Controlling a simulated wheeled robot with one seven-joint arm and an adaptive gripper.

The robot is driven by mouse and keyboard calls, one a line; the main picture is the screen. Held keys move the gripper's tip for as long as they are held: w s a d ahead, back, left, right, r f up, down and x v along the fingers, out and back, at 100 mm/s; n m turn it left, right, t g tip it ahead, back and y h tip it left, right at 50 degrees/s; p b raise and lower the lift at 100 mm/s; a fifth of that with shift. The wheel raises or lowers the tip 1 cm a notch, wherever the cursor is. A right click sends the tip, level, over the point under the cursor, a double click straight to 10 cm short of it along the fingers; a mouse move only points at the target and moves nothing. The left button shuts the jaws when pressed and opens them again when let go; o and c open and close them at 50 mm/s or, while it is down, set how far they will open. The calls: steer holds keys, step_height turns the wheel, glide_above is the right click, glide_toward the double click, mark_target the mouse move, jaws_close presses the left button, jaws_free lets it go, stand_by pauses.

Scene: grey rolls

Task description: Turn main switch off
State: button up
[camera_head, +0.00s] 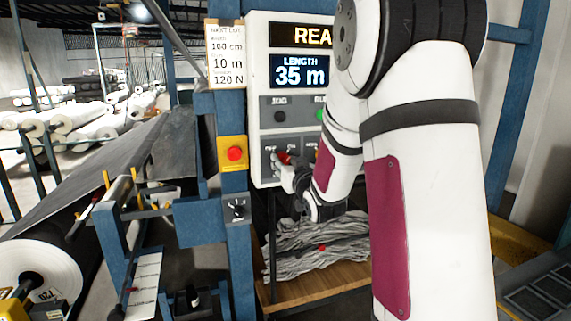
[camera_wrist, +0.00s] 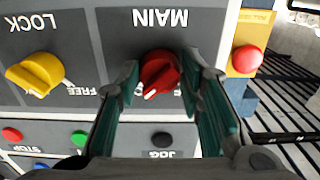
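The main switch (camera_wrist: 160,72) is a red rotary knob under the label MAIN, upside down in the wrist view. Its white mark points to the lower left there. My gripper (camera_wrist: 160,75) is open, one finger on each side of the knob; a narrow gap seems to remain, and contact is hard to judge. The fingers hide most of the labels beside the knob. In the head view the red knob (camera_head: 284,157) shows at the lower left of the control panel (camera_head: 260,100), with my gripper (camera_head: 287,166) at it and my arm covering the panel's right part.
A yellow LOCK knob (camera_wrist: 35,73) is beside the main switch. A red emergency button (camera_wrist: 248,59) on a yellow plate is on the other side, also in the head view (camera_head: 235,153). JOG (camera_wrist: 161,139), green (camera_wrist: 79,139) and red STOP (camera_wrist: 12,134) buttons sit nearby.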

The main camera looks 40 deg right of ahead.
steer(key=c, duration=0.4)
steer(key=shift+c, duration=0.2)
steer(key=shift+n+b, duration=0.3)
steer(key=shift+b, duration=0.1)
steer(key=n+b, duration=0.2)
steer(key=b, duration=0.1)
steer(key=shift+w+f+n, duration=0.1)
steer(key=shift+n, duration=0.3)
steer(key=n+b, duration=0.4)
steer(key=b, duration=0.1)
steer(key=shift+n, duration=0.3)
steer(key=n+b, duration=0.6)
steer(key=b, duration=0.2)
steer(key=shift+d, duration=0.1)
steer(key=n+b, duration=0.3)
steer(key=b, duration=0.1)
steer(key=shift+n, duration=0.4)
steer(key=shift+r, duration=0.2)
